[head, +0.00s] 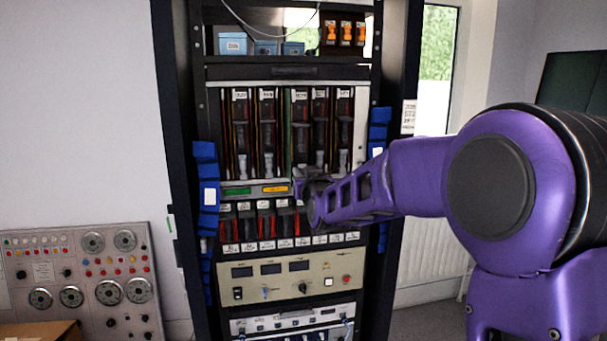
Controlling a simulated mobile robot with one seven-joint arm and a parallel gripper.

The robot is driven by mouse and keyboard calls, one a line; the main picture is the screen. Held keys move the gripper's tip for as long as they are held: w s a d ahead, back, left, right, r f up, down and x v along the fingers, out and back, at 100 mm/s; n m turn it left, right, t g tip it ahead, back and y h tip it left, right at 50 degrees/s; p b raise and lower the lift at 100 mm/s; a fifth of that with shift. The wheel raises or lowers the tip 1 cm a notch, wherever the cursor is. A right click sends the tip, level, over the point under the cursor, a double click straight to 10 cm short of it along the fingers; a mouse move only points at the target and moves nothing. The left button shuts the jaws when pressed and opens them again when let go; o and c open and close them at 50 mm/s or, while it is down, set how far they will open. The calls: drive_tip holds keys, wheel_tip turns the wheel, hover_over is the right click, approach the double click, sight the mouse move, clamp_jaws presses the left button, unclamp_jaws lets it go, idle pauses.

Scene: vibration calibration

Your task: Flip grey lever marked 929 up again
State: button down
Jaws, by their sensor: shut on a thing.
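A bank of tall dark slots in the rack holds several grey levers, such as one at the left (241,165) and one at the right (343,161). White labels (300,95) sit above the slots; their numbers are too small to read, so I cannot tell which is 929. My gripper (299,177) reaches in from the right to the foot of the middle slot. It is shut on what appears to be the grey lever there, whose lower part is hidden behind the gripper.
Below are a green label (236,191), a yellow label (275,189), a row of smaller switches (246,225) and a beige panel with displays (290,280). Blue padding (207,185) lines the rack's sides. A control panel (85,275) stands at the lower left.

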drive_tip(key=shift+w+a+r+g+h+p, duration=0.1)
drive_tip(key=shift+w+r+g+h+p, duration=0.35)
drive_tip(key=shift+g, duration=0.35)
drive_tip(key=shift+w+a+g, duration=0.15)
drive_tip(key=shift+w+g, duration=0.2)
drive_tip(key=shift+g, duration=0.65)
drive_tip(key=shift+w+g, duration=0.1)
drive_tip(key=shift+g, duration=0.2)
drive_tip(key=shift+h, duration=0.25)
drive_tip(key=c, duration=0.7)
unclamp_jaws()
drive_tip(key=shift+r, duration=0.15)
drive_tip(key=shift+c, duration=0.2)
